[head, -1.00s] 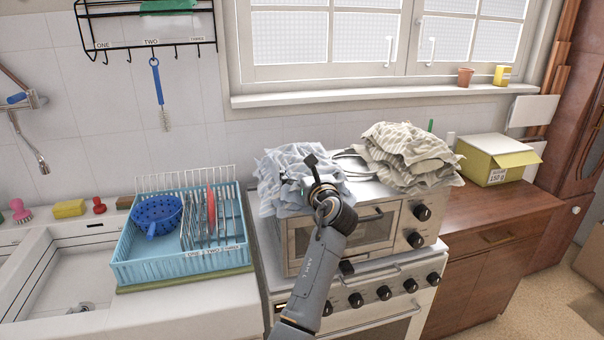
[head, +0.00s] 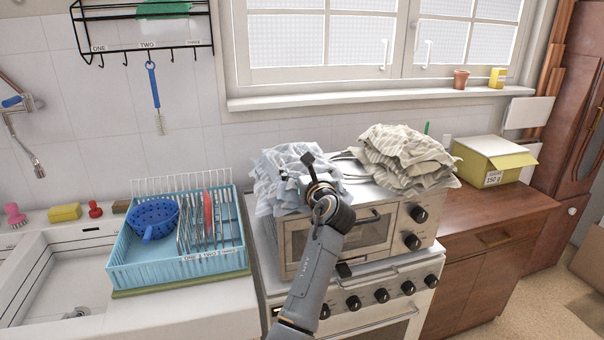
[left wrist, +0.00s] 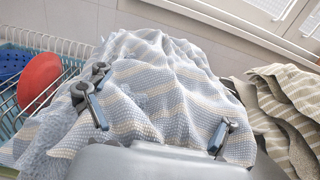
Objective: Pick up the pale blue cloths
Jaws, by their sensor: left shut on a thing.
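The pale blue cloths (head: 275,172) lie heaped on the left part of the top of a small steel oven (head: 360,238). In the left wrist view the pale blue cloths (left wrist: 165,75) fill the middle, with cream stripes. My left gripper (head: 307,180) is at the front of the heap. In the left wrist view my left gripper (left wrist: 158,130) has its two fingers apart, with cloth between them; it is shut on the cloth. The fingertips are partly sunk in the folds. My right gripper is in neither view.
Striped beige cloths (head: 405,158) lie beside the blue heap on the right. A blue dish rack (head: 180,270) with plates and a blue colander (head: 154,218) stands to the left. A yellow box (head: 494,160) sits on the wooden cabinet (head: 490,212).

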